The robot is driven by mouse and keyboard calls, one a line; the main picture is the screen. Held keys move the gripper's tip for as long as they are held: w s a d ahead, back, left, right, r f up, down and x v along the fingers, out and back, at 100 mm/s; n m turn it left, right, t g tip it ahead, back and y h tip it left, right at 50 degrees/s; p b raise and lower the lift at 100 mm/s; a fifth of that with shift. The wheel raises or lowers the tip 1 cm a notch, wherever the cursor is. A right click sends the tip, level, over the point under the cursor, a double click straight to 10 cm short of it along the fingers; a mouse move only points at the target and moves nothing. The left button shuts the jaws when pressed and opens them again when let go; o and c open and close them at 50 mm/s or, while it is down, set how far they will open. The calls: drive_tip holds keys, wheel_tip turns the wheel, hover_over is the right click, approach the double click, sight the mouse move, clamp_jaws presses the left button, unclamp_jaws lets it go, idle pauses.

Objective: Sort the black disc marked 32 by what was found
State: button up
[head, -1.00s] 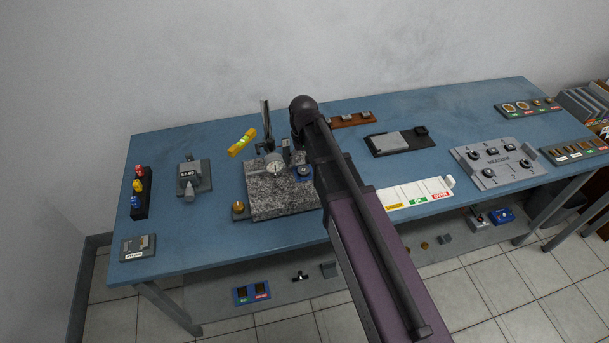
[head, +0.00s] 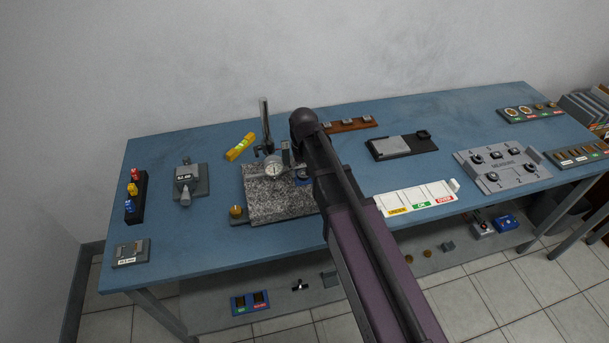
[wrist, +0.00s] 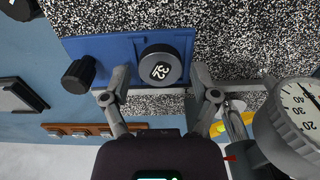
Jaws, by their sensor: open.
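The black disc marked 32 (wrist: 160,66) lies on a blue holder (wrist: 115,48) on the speckled granite plate (wrist: 230,30) in the wrist view. My gripper (wrist: 160,75) is open, with one finger on each side of the disc; I cannot tell whether either touches it. In the head view my arm covers the disc, and only a bit of the blue holder (head: 302,179) shows. The dial gauge (head: 273,169) stands beside it, also in the wrist view (wrist: 298,112). A white tray (head: 453,185) with yellow, green OK and red OVER labels lies right of my arm.
A black knob (wrist: 78,72) stands on the blue holder, left of the disc. The gauge's upright post (head: 264,120) and a yellow level (head: 240,147) are near the granite.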

sight(304, 173)
drive_tip(key=c, duration=1)
drive_tip(key=shift+r+p, duration=2.55)
